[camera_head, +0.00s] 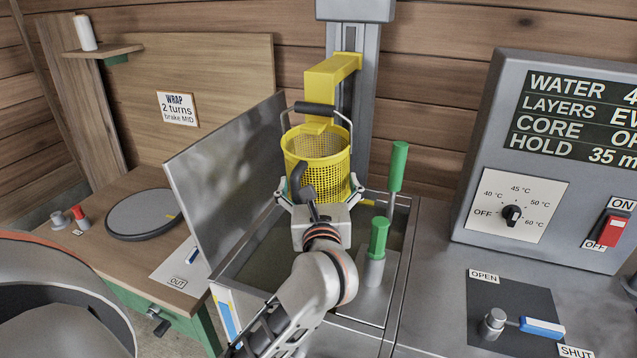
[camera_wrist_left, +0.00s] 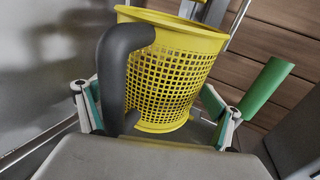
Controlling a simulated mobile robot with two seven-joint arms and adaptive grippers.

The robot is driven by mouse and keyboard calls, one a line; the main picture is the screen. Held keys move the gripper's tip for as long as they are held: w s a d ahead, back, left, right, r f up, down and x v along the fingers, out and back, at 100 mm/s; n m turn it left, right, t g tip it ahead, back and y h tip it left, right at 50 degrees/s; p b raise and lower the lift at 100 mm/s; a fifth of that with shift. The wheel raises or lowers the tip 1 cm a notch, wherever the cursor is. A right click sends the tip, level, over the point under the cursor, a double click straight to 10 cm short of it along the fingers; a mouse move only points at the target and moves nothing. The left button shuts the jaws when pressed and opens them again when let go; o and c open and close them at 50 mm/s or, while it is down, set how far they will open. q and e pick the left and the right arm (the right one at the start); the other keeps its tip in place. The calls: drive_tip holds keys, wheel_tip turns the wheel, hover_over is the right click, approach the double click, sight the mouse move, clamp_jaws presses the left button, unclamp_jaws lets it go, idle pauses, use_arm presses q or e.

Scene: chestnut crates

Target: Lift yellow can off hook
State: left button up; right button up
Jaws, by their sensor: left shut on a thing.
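The yellow can (camera_head: 318,167), a perforated basket, stands upright below the yellow hook (camera_head: 330,82) on the grey column. Its wire bail with a black grip (camera_head: 315,107) is raised and crosses the hook's lower end; I cannot tell whether it bears on it. My left gripper (camera_head: 319,189) is shut on the can from the front, a finger on each side. In the left wrist view the can (camera_wrist_left: 175,75) sits between the green-padded fingers of the gripper (camera_wrist_left: 157,112), with its dark side handle (camera_wrist_left: 112,75) facing me. My right gripper is not in view.
The can is over an open grey tank (camera_head: 399,290) with a raised metal lid (camera_head: 225,165) to its left. Green-handled levers (camera_head: 379,238) stand close on the right. A control panel (camera_head: 480,120) is farther right. A wooden bench (camera_head: 120,255) is at left.

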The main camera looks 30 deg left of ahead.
use_arm(q)
drive_tip(key=shift+s+r, duration=0.1)
drive_tip(key=shift+r, duration=0.1)
drive_tip(key=s+d, duration=0.2)
drive_tip(key=s, duration=0.7)
drive_tip(key=shift+s+d+p, duration=0.15)
drive_tip(key=shift+s+p, duration=0.15)
drive_tip(key=shift+p, duration=0.05)
idle(1.3)
idle(0.4)
